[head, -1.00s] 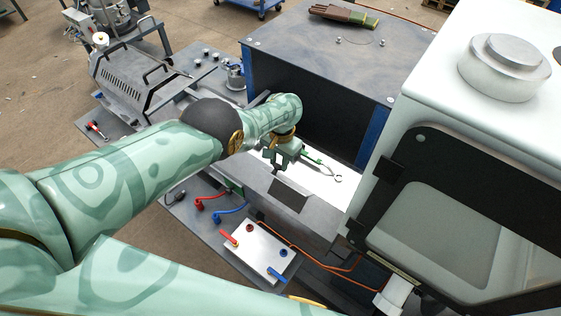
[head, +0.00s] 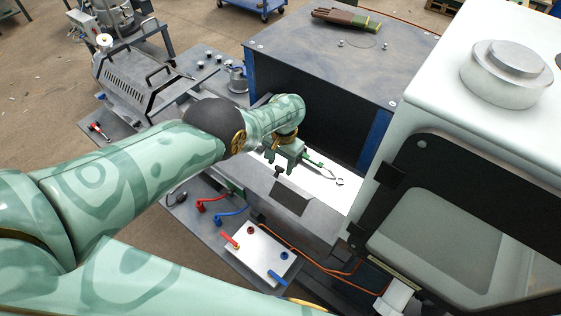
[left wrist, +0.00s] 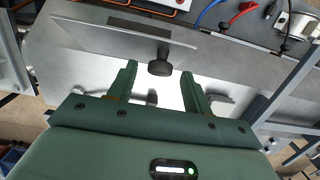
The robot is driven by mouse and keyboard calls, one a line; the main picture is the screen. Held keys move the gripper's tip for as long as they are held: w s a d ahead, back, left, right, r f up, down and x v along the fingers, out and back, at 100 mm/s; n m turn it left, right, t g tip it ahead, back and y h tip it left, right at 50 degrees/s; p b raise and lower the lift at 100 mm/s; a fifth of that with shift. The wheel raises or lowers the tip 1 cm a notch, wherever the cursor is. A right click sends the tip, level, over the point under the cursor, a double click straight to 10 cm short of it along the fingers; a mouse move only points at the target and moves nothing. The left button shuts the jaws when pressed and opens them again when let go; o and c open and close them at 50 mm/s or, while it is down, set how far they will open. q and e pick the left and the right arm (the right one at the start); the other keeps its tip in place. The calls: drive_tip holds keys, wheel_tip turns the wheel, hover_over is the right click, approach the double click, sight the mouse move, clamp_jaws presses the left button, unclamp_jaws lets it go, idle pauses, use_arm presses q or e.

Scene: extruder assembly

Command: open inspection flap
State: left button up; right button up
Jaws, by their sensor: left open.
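The flap is a flat grey plate (head: 291,197) with a small dark knob (head: 279,171) at its upper edge, in the middle of the head view. In the left wrist view the flap (left wrist: 120,36) lies across the upper part and its round black knob (left wrist: 160,67) stands out from it. My left gripper (left wrist: 158,74) is open and empty, with the knob at the gap between its two fingertips. In the head view the left gripper (head: 277,158) is just beyond the knob. I cannot tell whether it touches the knob. My right gripper is not in view.
A dark cabinet (head: 310,120) stands behind the gripper, and a white machine (head: 490,130) with a window stands at right. A tool with a ring end (head: 338,181) lies on the bright surface.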

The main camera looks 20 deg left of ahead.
use_arm(q)
wheel_tip(320, 180, up, 11)
drive_tip(key=w+p, duration=0.1)
drive_tip(key=p, duration=0.7)
drive_tip(key=shift+d+r, duration=0.2)
drive_tip(key=shift+w+f, duration=0.1)
drive_tip(key=shift+f, duration=0.05)
